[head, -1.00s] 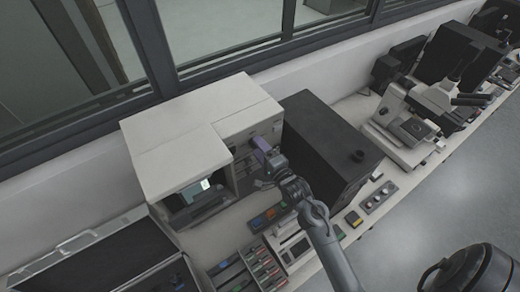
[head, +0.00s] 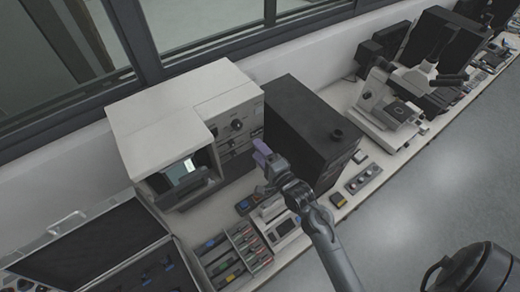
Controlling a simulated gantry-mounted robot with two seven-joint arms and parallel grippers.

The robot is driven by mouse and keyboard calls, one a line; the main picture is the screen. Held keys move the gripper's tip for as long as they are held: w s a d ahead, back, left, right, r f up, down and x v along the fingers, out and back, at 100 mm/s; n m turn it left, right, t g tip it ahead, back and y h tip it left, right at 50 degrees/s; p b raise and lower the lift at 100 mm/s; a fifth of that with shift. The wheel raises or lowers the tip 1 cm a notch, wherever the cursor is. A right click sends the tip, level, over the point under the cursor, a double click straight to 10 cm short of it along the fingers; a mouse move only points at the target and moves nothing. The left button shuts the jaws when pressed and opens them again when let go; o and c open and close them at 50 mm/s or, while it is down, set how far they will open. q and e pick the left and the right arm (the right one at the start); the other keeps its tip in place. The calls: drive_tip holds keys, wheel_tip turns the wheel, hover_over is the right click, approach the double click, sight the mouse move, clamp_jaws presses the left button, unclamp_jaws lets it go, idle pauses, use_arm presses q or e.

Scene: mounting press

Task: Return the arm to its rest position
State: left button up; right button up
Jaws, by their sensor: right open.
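My right gripper (head: 263,157), with purple-tinted fingers, is in the middle of the head view. It is open, with nothing seen between its fingers. It hovers in front of the right part of the white mounting press (head: 180,115) and beside the black box-shaped unit (head: 310,125). I cannot tell its exact height above the bench. My right arm (head: 325,245) reaches up to it from the bottom edge. The press has an open, lit chamber at its lower left and knobs on its front. My left gripper is not in view.
An open black case (head: 90,245) lies at the lower left. A rack of small coloured items (head: 232,255) and a small device (head: 283,227) sit below the gripper. A microscope (head: 400,95) stands at the right.

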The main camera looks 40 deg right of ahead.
drive_tip(key=shift+w, duration=0.1)
drive_tip(key=s+a+f+n+g, duration=0.2)
drive_tip(key=s+a+n+g, duration=0.1)
drive_tip(key=s+n, duration=0.4)
drive_tip(key=s+a+f+n+g+y, duration=0.1)
drive_tip(key=s+a+f+n+g, duration=0.1)
drive_tip(key=s+n+g, duration=0.4)
drive_tip(key=s+a+f+n+g, duration=0.3)
drive_tip(key=s+n+g, duration=0.2)
drive_tip(key=s+n, duration=0.3)
drive_tip(key=s, duration=0.4)
drive_tip(key=shift+a, duration=0.4)
idle(0.4)
